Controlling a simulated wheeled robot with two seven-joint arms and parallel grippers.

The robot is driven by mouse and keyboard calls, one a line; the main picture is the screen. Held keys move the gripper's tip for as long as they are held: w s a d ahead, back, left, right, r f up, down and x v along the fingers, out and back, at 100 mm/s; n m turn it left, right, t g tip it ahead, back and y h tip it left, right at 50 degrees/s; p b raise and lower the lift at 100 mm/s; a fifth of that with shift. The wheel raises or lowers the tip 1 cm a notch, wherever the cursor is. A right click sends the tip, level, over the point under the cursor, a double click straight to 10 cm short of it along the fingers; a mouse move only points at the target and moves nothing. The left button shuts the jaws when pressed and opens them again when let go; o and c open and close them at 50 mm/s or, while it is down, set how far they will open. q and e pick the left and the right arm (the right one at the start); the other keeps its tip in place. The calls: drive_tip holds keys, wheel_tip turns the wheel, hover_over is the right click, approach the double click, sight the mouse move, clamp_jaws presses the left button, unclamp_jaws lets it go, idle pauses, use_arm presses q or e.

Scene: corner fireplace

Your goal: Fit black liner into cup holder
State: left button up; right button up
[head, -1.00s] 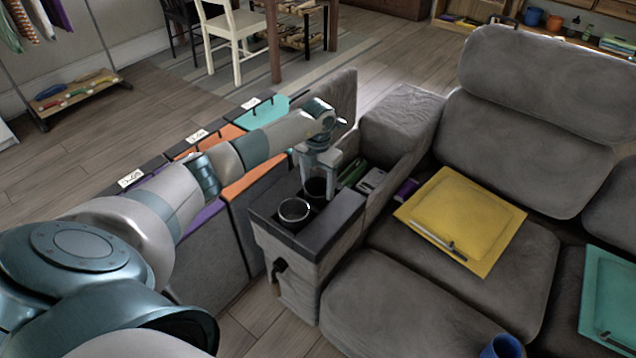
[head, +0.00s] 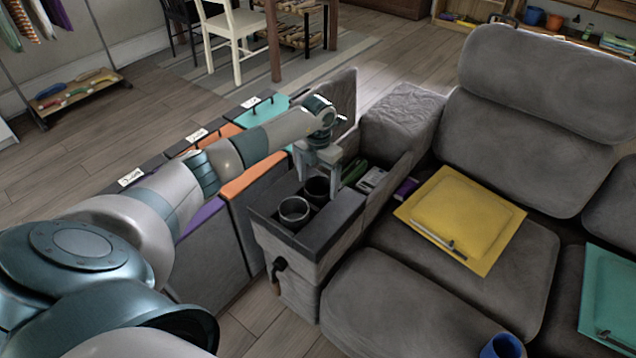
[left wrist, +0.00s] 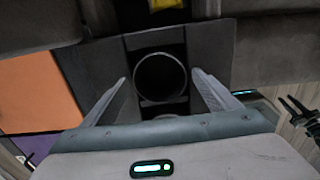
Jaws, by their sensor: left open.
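The near opening (head: 294,211) has a light, shiny rim. My left gripper (head: 318,174) points down over the far opening, fingers apart. In the left wrist view a dark round rim (left wrist: 160,77) lies between the spread fingers, with space on both sides. A second dark round edge is mostly hidden by the gripper body. My right gripper is not in view.
Cabinets with purple, orange and teal tops (head: 245,140) stand left of the cup holder. An open compartment with small items (head: 371,178) lies just behind it. A yellow cushion (head: 462,222) with a pen-like item lies on the sofa; a blue cup (head: 503,346) is at the bottom.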

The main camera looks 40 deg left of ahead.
use_arm(q)
wheel_tip(320, 180, up, 11)
drive_tip(key=shift+r+b, duration=0.2)
drive_tip(key=shift+b, duration=0.25)
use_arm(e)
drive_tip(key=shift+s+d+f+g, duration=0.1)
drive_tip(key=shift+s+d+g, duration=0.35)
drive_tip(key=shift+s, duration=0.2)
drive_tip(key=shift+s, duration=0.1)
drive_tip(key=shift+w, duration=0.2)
